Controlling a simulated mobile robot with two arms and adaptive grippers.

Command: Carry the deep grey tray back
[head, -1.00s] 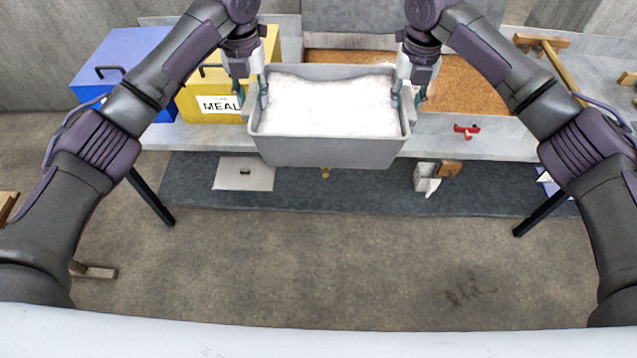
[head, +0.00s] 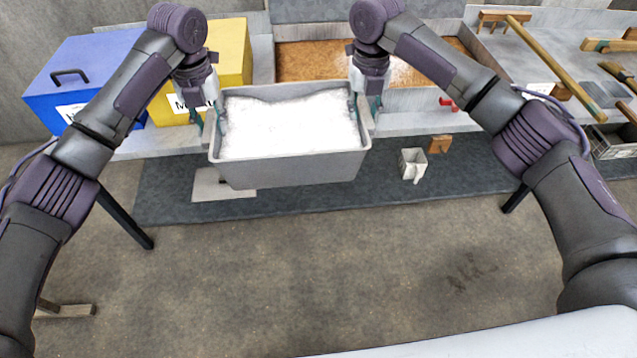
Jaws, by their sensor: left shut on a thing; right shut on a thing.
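The deep grey tray (head: 295,174) hangs level in front of the bench in the head view, filled with a white, fluffy-looking mass (head: 290,124). My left gripper (head: 208,125) is shut on the tray's left end. My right gripper (head: 366,110) is shut on its right end. The fingertips are partly hidden against the tray walls. The tray's underside cannot be seen.
A blue box (head: 88,72) and a yellow box (head: 234,55) stand on the bench at left. Behind the tray is a brown grain-like bed (head: 318,58). A red item (head: 448,103) is on the bench's front. A small pale container (head: 412,163) sits below. Wooden-handled tools (head: 545,55) lie at right.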

